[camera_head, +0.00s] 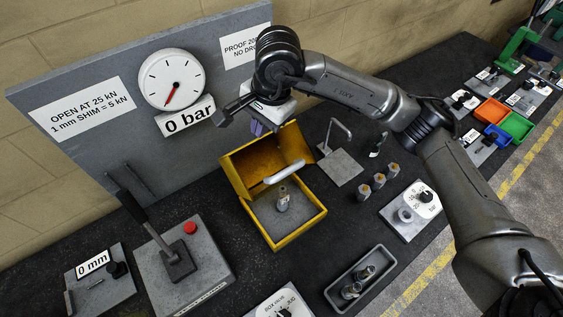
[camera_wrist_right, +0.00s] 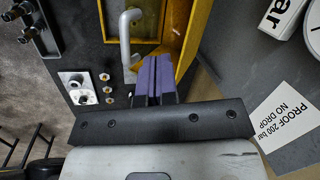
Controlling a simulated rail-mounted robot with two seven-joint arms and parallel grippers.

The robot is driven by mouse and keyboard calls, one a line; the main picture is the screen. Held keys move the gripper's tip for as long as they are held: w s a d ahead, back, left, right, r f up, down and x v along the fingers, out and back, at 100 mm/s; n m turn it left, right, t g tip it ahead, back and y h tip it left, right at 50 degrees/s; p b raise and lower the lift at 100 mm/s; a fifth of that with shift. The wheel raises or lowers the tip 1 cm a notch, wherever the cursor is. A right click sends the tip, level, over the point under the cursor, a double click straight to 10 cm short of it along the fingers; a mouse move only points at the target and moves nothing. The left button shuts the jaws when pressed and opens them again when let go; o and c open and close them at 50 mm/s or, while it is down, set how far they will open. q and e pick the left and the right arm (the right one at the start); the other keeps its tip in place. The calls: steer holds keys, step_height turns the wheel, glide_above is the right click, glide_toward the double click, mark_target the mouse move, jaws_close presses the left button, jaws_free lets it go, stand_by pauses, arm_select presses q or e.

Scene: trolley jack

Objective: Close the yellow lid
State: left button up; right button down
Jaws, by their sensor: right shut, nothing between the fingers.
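The yellow lid (camera_head: 258,158) stands raised at the back of a yellow box (camera_head: 300,231), so the box is open. A pale bar handle (camera_head: 283,167) shows in front of the lid, and also in the right wrist view (camera_wrist_right: 126,40). Inside the box a small metal cylinder (camera_head: 283,199) stands on a grey floor. My right gripper (camera_head: 258,128) is just behind and above the lid. Its purple fingers (camera_wrist_right: 154,78) are shut and empty, close to the lid's yellow edge (camera_wrist_right: 196,35); contact cannot be told. My left gripper is not in view.
A grey board with a gauge (camera_head: 172,80) stands behind. A lever (camera_head: 152,228) on a grey block is at left. A bent metal bar on a plate (camera_head: 341,168) and several small cylinders (camera_head: 378,181) are right of the box. A grey tray (camera_head: 336,298) lies in front.

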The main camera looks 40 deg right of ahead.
steer(key=d+n, duration=0.1)
steer(key=n, duration=0.3)
arm_select(q)
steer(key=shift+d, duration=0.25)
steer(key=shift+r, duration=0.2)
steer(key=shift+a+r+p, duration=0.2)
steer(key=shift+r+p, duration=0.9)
steer(key=shift+p, duration=0.15)
arm_select(e)
steer(key=n+g+h, duration=0.1)
steer(key=n+h, duration=0.1)
steer(key=n, duration=0.8)
glide_toward(278, 156)
steer(key=shift+s+a+f, duration=0.35)
steer(key=shift+a+f, duration=0.25)
steer(key=shift+s+a+f, duration=0.3)
steer(key=shift+a+f, duration=0.25)
steer(key=shift+f, duration=0.05)
steer(key=shift+s+f+p, duration=0.45)
steer(key=shift+s+f, duration=0.2)
steer(key=shift+f, duration=0.1)
steer(key=shift+s+f, duration=0.5)
steer(key=shift+f, duration=0.15)
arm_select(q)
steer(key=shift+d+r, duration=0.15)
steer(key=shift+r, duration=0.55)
arm_select(e)
steer(key=shift+s+f, duration=0.1)
steer(key=shift+f, duration=0.05)
